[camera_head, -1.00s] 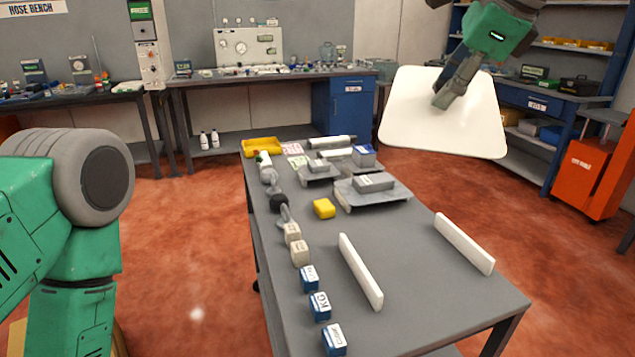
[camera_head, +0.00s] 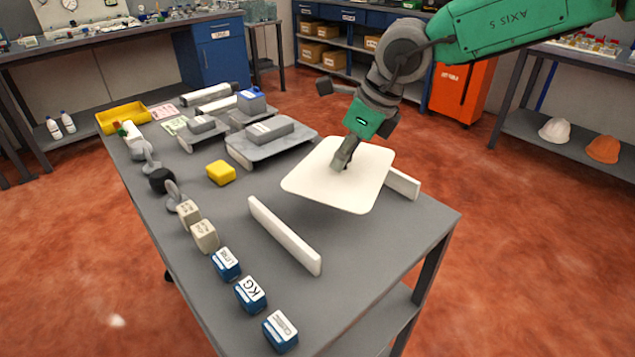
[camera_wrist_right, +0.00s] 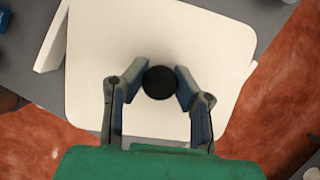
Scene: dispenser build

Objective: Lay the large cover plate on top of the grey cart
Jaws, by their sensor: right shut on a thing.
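The large cover plate (camera_head: 330,183) is a white square with rounded corners. My right gripper (camera_head: 345,155) is shut on the plate's dark round knob (camera_wrist_right: 160,82), with one finger on each side of it in the right wrist view. The plate hangs tilted above the grey cart (camera_head: 330,290), over its right side and partly over the right white rail. A left white rail (camera_head: 285,235) and a right white rail (camera_head: 403,183) stand on edge on the cart top. The plate hides most of the right rail. My left gripper is out of view.
Blue boxes (camera_head: 250,294), beige blocks (camera_head: 204,236) and dark and grey parts line the cart's left edge. A yellow block (camera_head: 221,172) and grey flat assemblies (camera_head: 270,140) sit behind the rails. The cart's front right area is bare.

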